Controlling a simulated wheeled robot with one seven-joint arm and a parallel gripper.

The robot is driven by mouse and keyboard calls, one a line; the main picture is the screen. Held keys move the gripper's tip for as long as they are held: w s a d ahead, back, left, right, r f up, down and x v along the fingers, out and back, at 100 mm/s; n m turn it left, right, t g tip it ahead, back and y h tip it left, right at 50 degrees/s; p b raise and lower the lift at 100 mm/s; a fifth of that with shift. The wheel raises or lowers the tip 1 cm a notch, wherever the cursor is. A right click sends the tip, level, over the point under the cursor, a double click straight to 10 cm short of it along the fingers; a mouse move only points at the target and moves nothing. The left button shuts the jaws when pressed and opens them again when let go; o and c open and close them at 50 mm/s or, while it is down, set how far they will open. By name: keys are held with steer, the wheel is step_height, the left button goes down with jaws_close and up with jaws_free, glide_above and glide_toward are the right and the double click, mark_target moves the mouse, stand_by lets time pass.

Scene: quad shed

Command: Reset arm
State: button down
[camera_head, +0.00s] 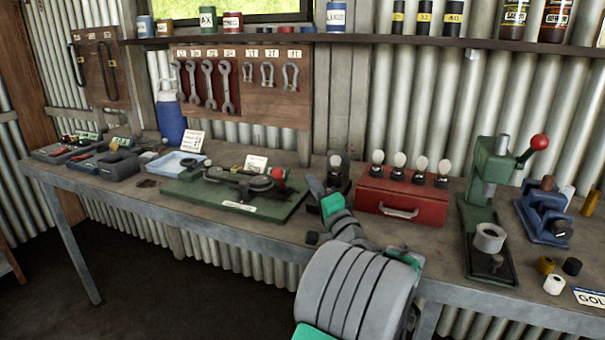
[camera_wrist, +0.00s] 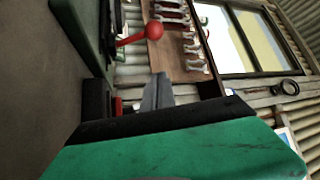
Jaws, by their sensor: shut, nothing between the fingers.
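My gripper (camera_head: 315,186) is above the front middle of the workbench (camera_head: 240,222), pointing away from me toward the back. It is partly hidden behind my own grey and green arm links. In the wrist view its grey fingers (camera_wrist: 158,92) are together with nothing between them. It is just right of a green base plate (camera_head: 190,190) that carries a dark lever device with a red knob (camera_head: 279,173). The red knob also shows in the wrist view (camera_wrist: 155,31), apart from the fingers.
A dark bulb stand (camera_head: 337,172) and a red case (camera_head: 402,202) with several bulbs are close by on the right. A green press (camera_head: 487,180) stands farther right. A wrench board (camera_head: 240,85) hangs behind, below a shelf (camera_head: 300,38).

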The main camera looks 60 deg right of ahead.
steer(key=shift+v, duration=1.25)
steer(key=shift+d+f, duration=0.1)
steer(key=shift+f, duration=0.05)
